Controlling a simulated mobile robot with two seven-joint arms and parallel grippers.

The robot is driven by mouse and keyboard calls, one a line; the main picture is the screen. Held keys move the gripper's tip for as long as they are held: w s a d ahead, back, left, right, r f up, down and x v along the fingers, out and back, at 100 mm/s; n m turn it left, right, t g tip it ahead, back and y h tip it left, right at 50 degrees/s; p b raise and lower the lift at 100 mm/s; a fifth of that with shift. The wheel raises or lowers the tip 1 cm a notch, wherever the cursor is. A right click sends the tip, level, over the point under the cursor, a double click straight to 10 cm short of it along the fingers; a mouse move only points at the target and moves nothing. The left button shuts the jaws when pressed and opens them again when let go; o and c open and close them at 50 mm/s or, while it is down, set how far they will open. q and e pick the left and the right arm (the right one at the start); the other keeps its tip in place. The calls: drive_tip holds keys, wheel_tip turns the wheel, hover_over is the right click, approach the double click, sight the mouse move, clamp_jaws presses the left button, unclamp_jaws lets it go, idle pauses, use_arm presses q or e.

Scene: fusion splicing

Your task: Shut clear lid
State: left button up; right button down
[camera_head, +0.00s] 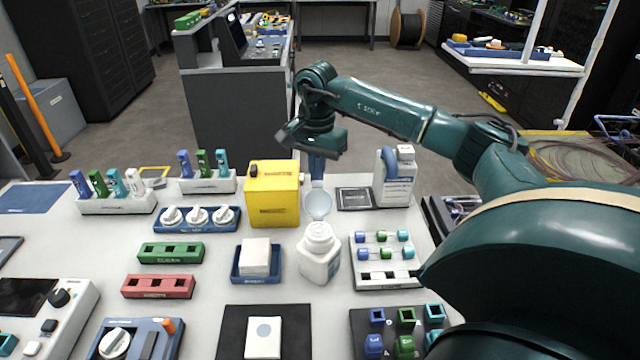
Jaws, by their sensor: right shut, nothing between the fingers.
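A white bottle (319,258) with a round white top stands upright in the middle of the table. A pale, translucent round lid (318,205) shows just behind and above the bottle top, raised with its face towards me. Whether it is hinged to the bottle is hard to tell. My right gripper (317,177) comes in from the right over the table and points down, its fingers shut and empty. The tips are just above or behind the lid; contact cannot be made out. My left gripper is not in view.
A yellow box (272,196) stands close left of the lid. A dark flat pad (354,199) and a white-and-blue bottle (394,178) are to the right. A blue tray (255,279) with white wipes lies left of the bottle. A rack (384,275) stands at right.

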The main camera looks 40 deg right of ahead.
sight(318, 199)
drive_tip(key=shift+s+a+f, duration=0.1)
drive_tip(key=shift+s+a, duration=0.9)
drive_tip(key=shift+s, duration=0.25)
drive_tip(key=shift+s+a, duration=0.15)
wheel_tip(318, 199, up, 7)
drive_tip(key=p, duration=0.5)
idle(0.8)
